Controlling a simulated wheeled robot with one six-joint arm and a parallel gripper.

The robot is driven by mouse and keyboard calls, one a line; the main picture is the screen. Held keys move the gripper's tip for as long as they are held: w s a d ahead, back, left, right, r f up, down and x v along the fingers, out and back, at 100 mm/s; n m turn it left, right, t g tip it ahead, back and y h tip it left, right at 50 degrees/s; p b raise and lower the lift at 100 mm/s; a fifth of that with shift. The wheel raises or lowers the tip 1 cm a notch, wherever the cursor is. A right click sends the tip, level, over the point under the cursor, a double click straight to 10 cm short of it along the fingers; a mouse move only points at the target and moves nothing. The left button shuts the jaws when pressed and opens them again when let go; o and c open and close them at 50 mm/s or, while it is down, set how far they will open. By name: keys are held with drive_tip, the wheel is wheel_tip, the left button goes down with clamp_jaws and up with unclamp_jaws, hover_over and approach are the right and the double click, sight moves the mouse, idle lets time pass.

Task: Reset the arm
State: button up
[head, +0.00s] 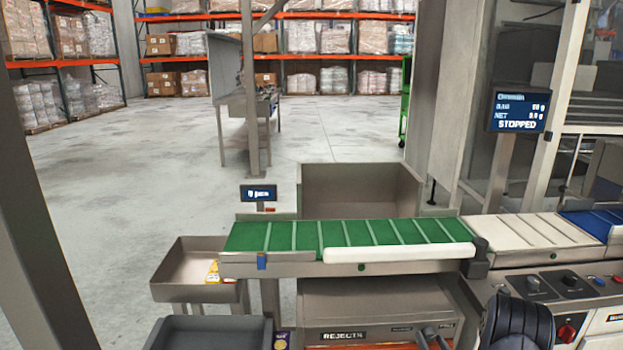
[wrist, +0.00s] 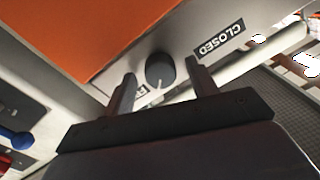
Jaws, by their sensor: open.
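My gripper (wrist: 161,72) is open in the wrist view, with one finger on each side of a dark round knob (wrist: 159,66). The knob has a pale pointer mark and sits on a grey metal strip beside a label reading CLOSED (wrist: 218,38). A second label is partly hidden behind the knob and a finger. I cannot tell whether the fingers touch the knob. In the head view, the dark gripper fingers (head: 433,338) show at the bottom edge, right of the REJECTS label. The dark wrist of my arm is beside them at lower right.
A green belt conveyor (head: 345,236) stands ahead, with a cabinet labelled REJECTS (head: 343,335) below it. A display (head: 519,111) reads STOPPED. A metal bin (head: 183,291) stands left; open floor lies beyond.

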drive_tip(key=shift+s+r+n+p, duration=0.1)
drive_tip(key=shift+n+p, duration=0.55)
drive_tip(key=shift+n, duration=0.35)
drive_tip(key=shift+s+d, duration=0.1)
drive_tip(key=shift+s, duration=0.8)
